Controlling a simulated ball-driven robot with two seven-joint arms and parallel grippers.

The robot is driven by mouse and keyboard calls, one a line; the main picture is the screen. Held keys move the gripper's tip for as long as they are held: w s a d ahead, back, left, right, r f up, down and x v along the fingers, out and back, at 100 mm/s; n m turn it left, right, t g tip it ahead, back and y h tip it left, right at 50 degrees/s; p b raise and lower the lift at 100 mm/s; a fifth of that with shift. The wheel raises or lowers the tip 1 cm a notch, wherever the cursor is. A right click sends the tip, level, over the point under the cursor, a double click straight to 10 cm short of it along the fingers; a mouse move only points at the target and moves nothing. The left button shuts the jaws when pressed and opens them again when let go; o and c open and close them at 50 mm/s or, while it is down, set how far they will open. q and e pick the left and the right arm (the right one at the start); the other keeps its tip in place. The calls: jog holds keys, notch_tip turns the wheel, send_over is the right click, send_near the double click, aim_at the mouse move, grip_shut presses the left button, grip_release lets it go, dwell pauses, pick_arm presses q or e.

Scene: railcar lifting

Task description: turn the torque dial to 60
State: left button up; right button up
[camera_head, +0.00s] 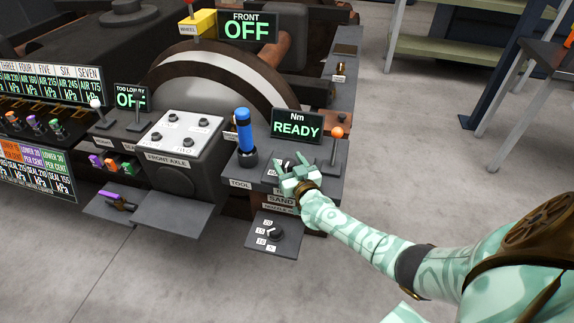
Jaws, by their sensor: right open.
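A dark dial panel (270,172) sits below the display reading "Nm READY" (297,126), on the right end of the console. My right gripper (287,170), pale green, is over this panel with its fingers apart. The fingers cover most of the dial there, so its pointer and numbers cannot be read. I cannot tell whether the fingers touch it. My left gripper is not in view.
A lower panel holds another black knob (273,233) with small numbers around it. An orange-tipped lever (337,133) stands just right of my gripper. A blue-handled tool (244,132) stands upright to the left. Grey floor lies open in front.

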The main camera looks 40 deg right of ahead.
jog(key=shift+w, duration=0.15)
jog(key=c, duration=1)
